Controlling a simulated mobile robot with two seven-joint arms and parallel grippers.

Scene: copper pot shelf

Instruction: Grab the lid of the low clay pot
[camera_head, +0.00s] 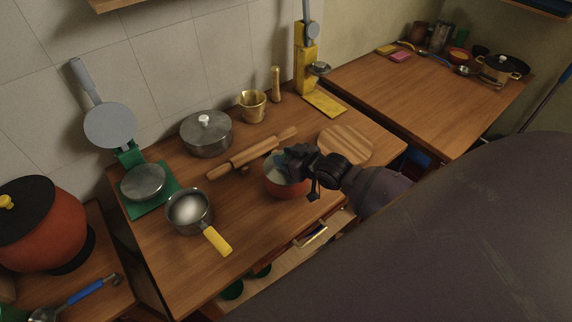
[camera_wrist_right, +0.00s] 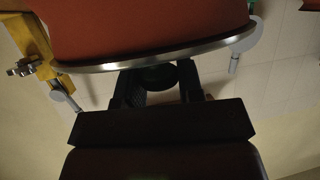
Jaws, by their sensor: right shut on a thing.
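The low clay pot (camera_head: 284,185) is orange-red and stands near the front of the middle table. Its pale lid (camera_head: 270,168) sits at the pot's top, partly hidden by my right gripper (camera_head: 283,160). In the right wrist view, which is upside down, the orange pot body (camera_wrist_right: 150,30) fills the top, with the lid's steel rim (camera_wrist_right: 90,69) along it. There my right gripper (camera_wrist_right: 155,78) is shut on a dark round knob at the lid. I cannot tell whether the lid is lifted off the pot. My left gripper is not in view.
A rolling pin (camera_head: 238,160) lies left of the pot, and a round wooden board (camera_head: 345,145) lies to the right. A saucepan (camera_head: 188,208) with a yellow handle, a lidded grey pot (camera_head: 207,138) and a brass mortar (camera_head: 252,106) stand nearby. The right-hand table (camera_head: 420,100) is mostly clear.

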